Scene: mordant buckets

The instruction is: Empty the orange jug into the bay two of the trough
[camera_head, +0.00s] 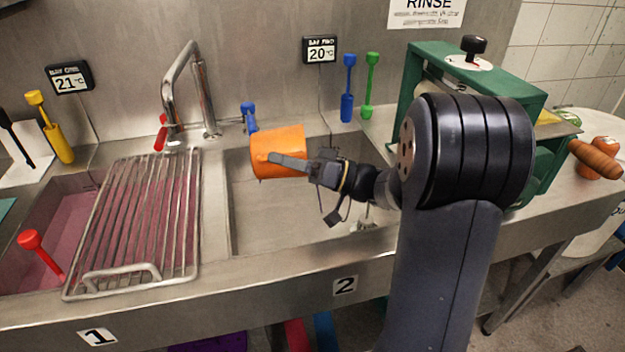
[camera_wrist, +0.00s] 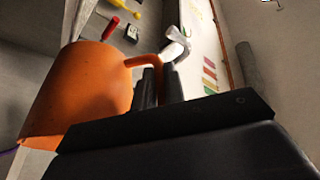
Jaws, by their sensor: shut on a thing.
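The orange jug (camera_head: 283,141) is held in the air over bay two (camera_head: 262,215) of the metal trough, whose front edge bears a "2" label. My gripper (camera_head: 290,162) is shut on the jug. In the wrist view the jug (camera_wrist: 85,92) fills the left side, and its handle runs to my gripper's fingers (camera_wrist: 158,85). The jug looks tilted in the head view. Its inside is hidden, and I see no stream from it. Bay two looks bare and grey where it shows; my arm hides its right part.
A wire rack (camera_head: 140,220) lies over part of bay one (camera_head: 40,225), which holds pinkish liquid. A tap (camera_head: 195,90) stands behind the rack. A green wringer-like frame (camera_head: 425,65) stands to the right. A blue-headed tool (camera_head: 249,115) is behind the jug.

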